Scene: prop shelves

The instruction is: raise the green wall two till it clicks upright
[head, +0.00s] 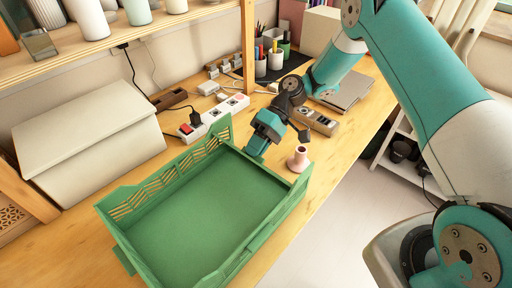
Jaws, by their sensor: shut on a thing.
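The green folding crate (190,205) stands on the wooden table. Its slotted long wall (165,180) on the left is upright, and the long wall (272,232) on the right also stands. At the far short end, my gripper (257,149) points down at the edge and is shut on green wall two. Most of that wall is hidden or too small to make out, so its angle cannot be told. No number shows on any wall.
A pink vase-like piece (298,158) stands close to the crate's far right corner. Power strips (212,118), a grey device (315,121) and pen cups (272,55) lie beyond. A shelf (130,37) overhangs the back left. The table's front edge is close to the crate.

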